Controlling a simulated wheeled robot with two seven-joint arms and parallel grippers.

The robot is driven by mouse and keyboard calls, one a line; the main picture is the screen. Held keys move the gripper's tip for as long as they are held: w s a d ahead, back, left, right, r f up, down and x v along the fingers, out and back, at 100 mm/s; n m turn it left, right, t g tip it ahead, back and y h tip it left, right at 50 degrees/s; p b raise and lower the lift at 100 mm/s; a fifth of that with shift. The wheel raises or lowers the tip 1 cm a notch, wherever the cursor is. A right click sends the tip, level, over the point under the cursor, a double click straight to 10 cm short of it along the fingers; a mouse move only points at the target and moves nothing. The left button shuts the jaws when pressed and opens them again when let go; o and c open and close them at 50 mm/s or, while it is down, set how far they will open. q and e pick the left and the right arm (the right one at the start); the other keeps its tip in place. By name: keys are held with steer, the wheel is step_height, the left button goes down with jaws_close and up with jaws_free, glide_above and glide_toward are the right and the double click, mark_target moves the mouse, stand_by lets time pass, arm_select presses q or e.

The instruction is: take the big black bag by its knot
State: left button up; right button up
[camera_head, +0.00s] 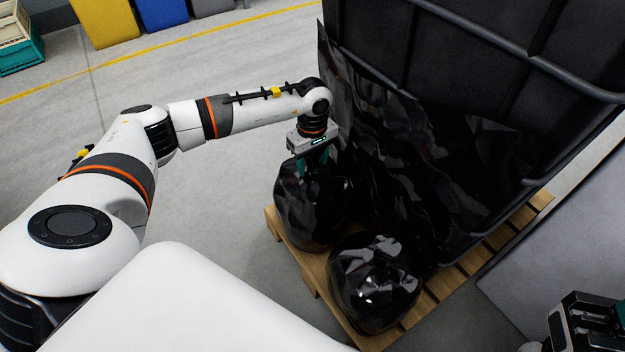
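Two shiny black bags stand on a wooden pallet (420,312). The rear bag (308,212) is at the pallet's left corner, and the front bag (374,287) is nearer to me. They look close in size. My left gripper (318,163) points down at the top of the rear bag, its teal fingers touching or just over it. The knot is hidden there, and I cannot tell whether the fingers are closed on it. My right gripper (590,322) is at the bottom right corner, away from the bags and partly cut off.
A large black ribbed container (470,75) stands on the pallet behind the bags, with crumpled black sheeting (400,160) against it. A grey surface (560,250) is at the right. Yellow (105,20) and blue (162,12) bins stand far back left. The floor at left is clear.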

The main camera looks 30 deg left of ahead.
arm_select(q)
jaws_close()
steer(key=shift+r, duration=0.15)
stand_by(1.1)
